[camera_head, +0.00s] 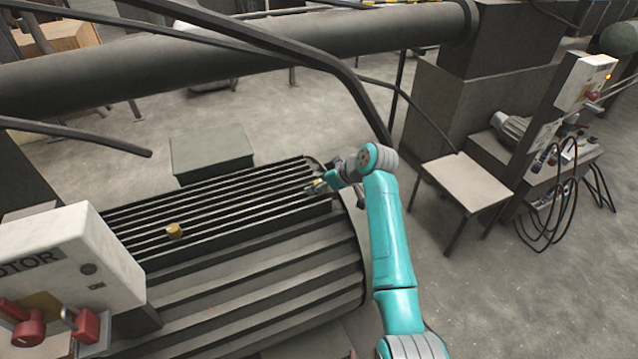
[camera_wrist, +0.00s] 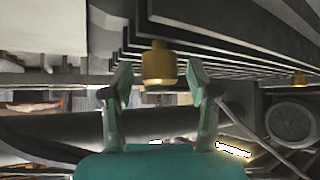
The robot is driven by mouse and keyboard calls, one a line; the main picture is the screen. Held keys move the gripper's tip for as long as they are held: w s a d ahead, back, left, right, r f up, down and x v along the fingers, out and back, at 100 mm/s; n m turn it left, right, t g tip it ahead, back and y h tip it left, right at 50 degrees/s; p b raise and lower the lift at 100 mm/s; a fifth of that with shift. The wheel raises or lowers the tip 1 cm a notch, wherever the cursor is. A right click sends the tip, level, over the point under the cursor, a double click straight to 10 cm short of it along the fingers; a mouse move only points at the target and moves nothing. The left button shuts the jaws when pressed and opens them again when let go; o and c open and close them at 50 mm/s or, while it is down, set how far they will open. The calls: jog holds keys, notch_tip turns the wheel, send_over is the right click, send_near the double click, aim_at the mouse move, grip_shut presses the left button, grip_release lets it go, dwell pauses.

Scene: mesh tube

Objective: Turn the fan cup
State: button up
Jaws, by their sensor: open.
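Two small brass cups stand on the ribbed top of the large grey motor (camera_head: 270,270). One brass cup (camera_head: 175,231) is towards the left in the head view. The other is at the right end, by my gripper (camera_head: 324,184), and is mostly hidden by it there. In the wrist view a brass cup (camera_wrist: 159,64) shows in the middle, between the two fingertips of my gripper (camera_wrist: 159,80). The fingers are open, with a gap visible on each side of the cup. A second brass cup (camera_wrist: 299,79) shows farther off at the right. I cannot tell which cup is called the fan cup.
A white motor switch box (camera_head: 75,265) with red switches stands at the front left. Thick pipes and a curved dark bar (camera_head: 345,85) cross above and behind the motor. A grey box (camera_head: 211,153) is behind it.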

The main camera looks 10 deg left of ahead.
jog(key=shift+a+f, duration=0.1)
grip_shut()
jog(key=shift+t, duration=0.3)
